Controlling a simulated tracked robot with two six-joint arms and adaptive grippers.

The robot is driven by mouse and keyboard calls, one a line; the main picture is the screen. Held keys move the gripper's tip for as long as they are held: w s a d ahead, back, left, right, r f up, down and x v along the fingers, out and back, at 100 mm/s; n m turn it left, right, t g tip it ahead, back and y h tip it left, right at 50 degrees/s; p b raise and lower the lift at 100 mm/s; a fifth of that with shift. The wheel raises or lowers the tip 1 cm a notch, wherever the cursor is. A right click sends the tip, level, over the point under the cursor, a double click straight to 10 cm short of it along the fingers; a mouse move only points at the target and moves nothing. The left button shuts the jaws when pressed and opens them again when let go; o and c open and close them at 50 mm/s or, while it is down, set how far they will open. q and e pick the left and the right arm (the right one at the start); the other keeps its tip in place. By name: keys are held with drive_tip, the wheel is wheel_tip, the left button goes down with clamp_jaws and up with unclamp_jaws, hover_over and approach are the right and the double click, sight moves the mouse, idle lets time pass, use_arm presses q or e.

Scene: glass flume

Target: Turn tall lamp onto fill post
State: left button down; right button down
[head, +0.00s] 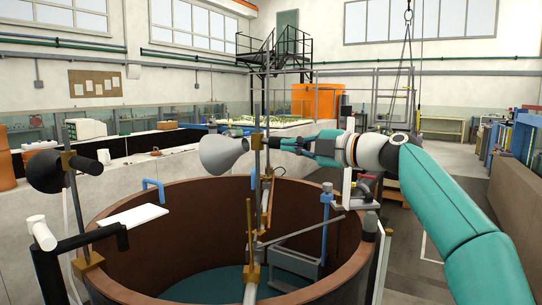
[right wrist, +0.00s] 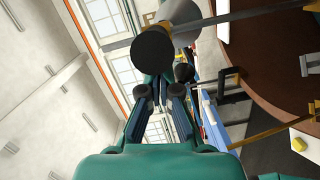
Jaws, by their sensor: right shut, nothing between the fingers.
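A lamp with a pale grey cone shade (head: 222,153) is mounted on a tall thin post (head: 254,110) with brass clamps, its shade to the left of the post. It looks like the tall lamp. My right gripper (head: 285,144) is just right of the post, fingers pointing left, shut and empty; I see no contact with the lamp. In the right wrist view the lamp (right wrist: 180,18) is beyond the fingertips (right wrist: 159,90). A second, dark lamp (head: 43,171) is on a shorter post at the left. I cannot tell which post is the fill post. My left gripper is out of view.
A large round brown-rimmed tank (head: 190,195) surrounds the posts. A white board (head: 134,215) and a black bar (head: 80,242) lie by its left rim. A blue-topped gauge post (head: 326,205) stands inside at the right. Open floor lies right of the tank.

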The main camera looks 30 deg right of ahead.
drive_tip(key=d+p, duration=0.1)
drive_tip(key=w+d, duration=0.1)
drive_tip(key=d+p, duration=0.1)
drive_tip(key=shift+w+d+r+y+p, duration=0.25)
drive_tip(key=shift+w+y+p, duration=0.05)
drive_tip(key=shift+w, duration=0.1)
drive_tip(key=shift+w+d+f+p, duration=0.2)
drive_tip(key=shift+w+d+p, duration=0.8)
drive_tip(key=shift+w+p, duration=0.45)
drive_tip(key=shift+s, duration=0.15)
